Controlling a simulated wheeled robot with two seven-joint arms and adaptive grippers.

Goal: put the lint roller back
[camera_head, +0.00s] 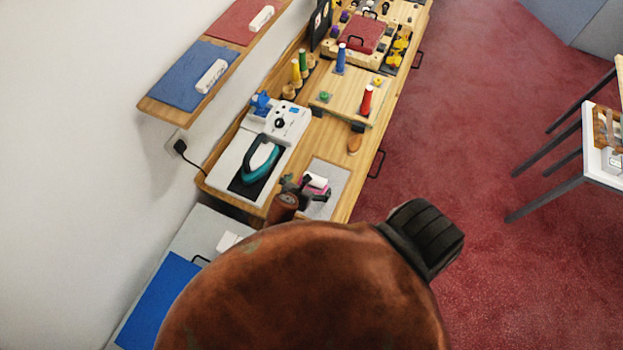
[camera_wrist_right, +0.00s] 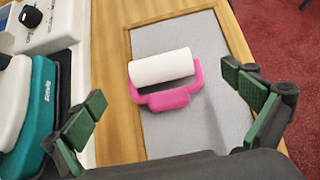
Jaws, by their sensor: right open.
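The lint roller, with a white roll (camera_wrist_right: 162,67) and a pink handle (camera_wrist_right: 168,99), lies on a grey rectangular pad (camera_wrist_right: 195,135) set in the wooden counter. In the head view the lint roller (camera_head: 317,181) is partly hidden by my right gripper (camera_head: 300,186). In the right wrist view my right gripper (camera_wrist_right: 166,88) is open, its green-padded fingers apart on either side of the lint roller in the picture. I see no contact with it. My left gripper is not in view.
A teal iron (camera_head: 262,158) on a dark plate and a white control box (camera_head: 287,120) stand left of the pad. Beyond are a small wooden board (camera_head: 350,92) with spools and a brown wooden piece (camera_head: 355,143). A wall shelf (camera_head: 160,113) holds cloth swatches.

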